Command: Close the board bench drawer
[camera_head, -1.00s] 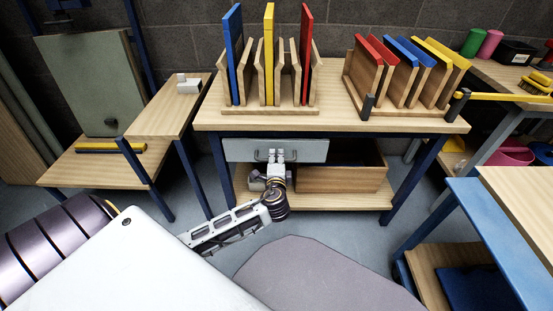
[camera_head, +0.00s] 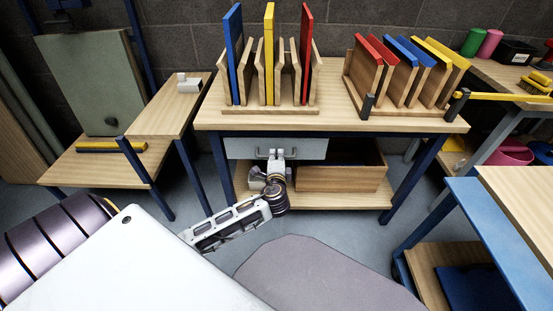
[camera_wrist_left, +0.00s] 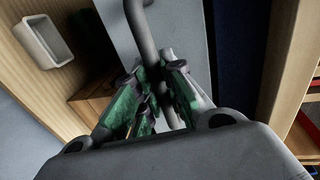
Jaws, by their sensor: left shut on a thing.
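The board bench (camera_head: 352,121) stands ahead with a wood top and blue legs. Its grey drawer (camera_head: 308,148) hangs under the top at the left, its front close below the top edge. I cannot tell whether it is fully in. My left gripper (camera_head: 275,160) is at the drawer's handle (camera_head: 290,151). In the left wrist view the dark handle bar (camera_wrist_left: 141,35) runs down between the fingers of the left gripper (camera_wrist_left: 155,90), which are shut on it. The grey drawer front (camera_wrist_left: 185,25) is behind the bar. My right gripper is out of view.
Racks with coloured boards (camera_head: 270,107) stand on the bench top. A low side table (camera_head: 165,110) is at the left and a blue-edged table (camera_head: 490,235) at the right.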

